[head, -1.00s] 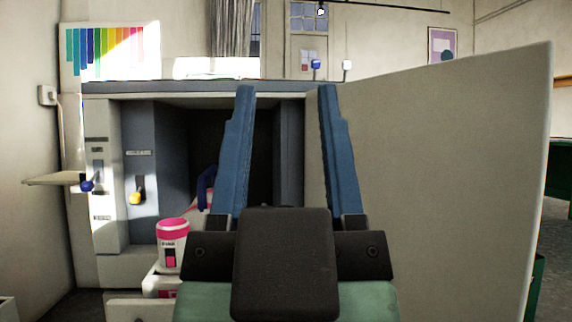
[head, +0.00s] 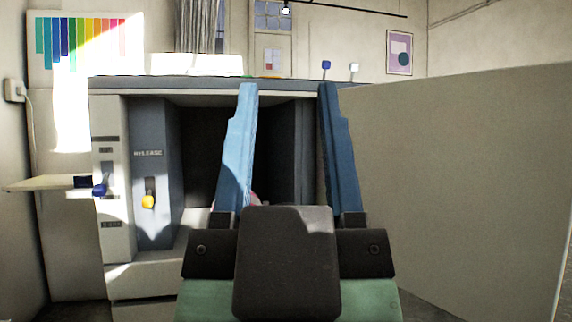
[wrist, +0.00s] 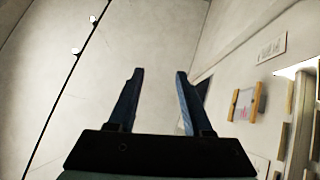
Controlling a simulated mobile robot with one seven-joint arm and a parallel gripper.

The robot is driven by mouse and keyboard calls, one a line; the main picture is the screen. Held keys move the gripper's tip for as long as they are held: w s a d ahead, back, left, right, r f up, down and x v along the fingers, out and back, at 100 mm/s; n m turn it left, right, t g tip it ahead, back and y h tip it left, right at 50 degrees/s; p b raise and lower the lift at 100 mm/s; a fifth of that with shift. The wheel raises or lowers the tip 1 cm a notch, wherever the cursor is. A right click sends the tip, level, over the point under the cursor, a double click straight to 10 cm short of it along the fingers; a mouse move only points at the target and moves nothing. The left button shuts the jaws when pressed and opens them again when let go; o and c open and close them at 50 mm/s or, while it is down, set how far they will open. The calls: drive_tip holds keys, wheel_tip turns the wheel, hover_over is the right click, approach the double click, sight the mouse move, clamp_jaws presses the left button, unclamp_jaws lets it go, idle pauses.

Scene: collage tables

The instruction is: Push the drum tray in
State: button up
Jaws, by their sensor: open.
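A grey copier-like machine (head: 118,240) stands ahead with its front compartment (head: 205,150) open and dark inside. A panel marked RELEASE carries a yellow-tipped lever (head: 148,201). I cannot make out the drum tray clearly; my gripper covers the lower middle of the opening. Only a small pink bit (head: 256,200) shows between the fingers, and I cannot tell what it belongs to. My gripper (head: 287,90) is open and empty, with its blue fingers apart and pointing up in front of the opening. In the wrist view, the gripper (wrist: 159,75) has nothing between its fingers.
A large beige panel (head: 450,190), like an open door, fills the right side. A thin side shelf (head: 40,183) and a blue knob (head: 100,190) are at the left. The wrist view shows a pale wall or ceiling (wrist: 120,40) and wall-mounted frames (wrist: 245,104).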

drive_tip(key=c, duration=0.5)
drive_tip(key=shift+w+a+p, duration=0.25)
drive_tip(key=shift+w+p, duration=0.05)
drive_tip(key=shift+p, duration=0.1)
clamp_jaws()
drive_tip(key=w+a+f+m+g+y+p, duration=0.6)
drive_tip(key=a+f+p, duration=0.35)
drive_tip(key=p, duration=0.55)
drive_tip(key=s+d+f+m+g+h+p, duration=0.1)
drive_tip(key=s+f+m+g+p, duration=0.1)
drive_tip(key=s+f+m+p, duration=0.45)
drive_tip(key=s+d+f+m+g+p, duration=0.1)
drive_tip(key=s+f+m+g+p, duration=0.15)
drive_tip(key=f+p, duration=0.5)
drive_tip(key=d+b+x, duration=0.1)
drive_tip(key=b+x, duration=0.2)
drive_tip(key=x, duration=1.1)
drive_tip(key=shift+w+f, duration=0.3)
drive_tip(key=shift+f, duration=0.05)
